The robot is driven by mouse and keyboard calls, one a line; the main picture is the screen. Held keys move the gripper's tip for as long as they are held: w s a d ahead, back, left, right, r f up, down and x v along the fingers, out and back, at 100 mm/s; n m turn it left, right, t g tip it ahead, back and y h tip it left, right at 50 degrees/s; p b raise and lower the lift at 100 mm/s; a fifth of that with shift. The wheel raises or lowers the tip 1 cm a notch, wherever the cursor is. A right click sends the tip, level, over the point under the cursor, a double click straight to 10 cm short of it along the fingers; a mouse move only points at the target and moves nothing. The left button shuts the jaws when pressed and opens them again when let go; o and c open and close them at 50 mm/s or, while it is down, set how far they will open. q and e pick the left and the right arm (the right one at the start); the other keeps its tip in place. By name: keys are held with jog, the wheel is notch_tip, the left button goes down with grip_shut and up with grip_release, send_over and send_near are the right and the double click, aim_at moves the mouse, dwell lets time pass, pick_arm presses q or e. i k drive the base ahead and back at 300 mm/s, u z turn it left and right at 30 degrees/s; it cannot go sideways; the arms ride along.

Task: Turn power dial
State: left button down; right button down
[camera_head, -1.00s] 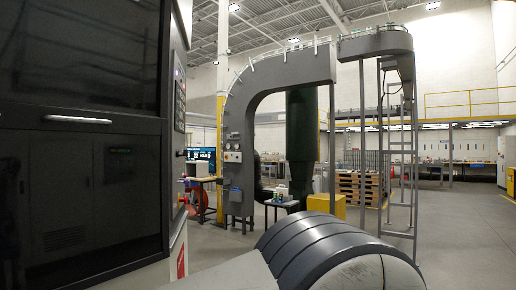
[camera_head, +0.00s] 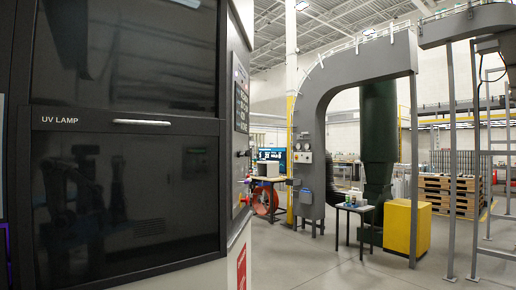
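A tall dark machine cabinet (camera_head: 125,190) marked "UV LAMP" fills the left of the view. Its right side carries a narrow control panel (camera_head: 241,105), seen at a steep angle. A small dark knob or handle (camera_head: 244,153) sticks out of that side below the panel, and a small red part (camera_head: 248,180) shows lower down. I cannot tell whether either is the power dial. Neither of my grippers is in view.
A red sign (camera_head: 241,268) is low on the cabinet's side. A grey arched conveyor frame (camera_head: 306,125), a small table (camera_head: 354,208) and a yellow box (camera_head: 407,228) stand to the right. Open grey floor (camera_head: 320,262) lies between the cabinet and them.

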aim_at(240, 154)
jog(key=z, duration=0.45)
jog(key=i, duration=2.95)
jog(key=u, duration=0.4)
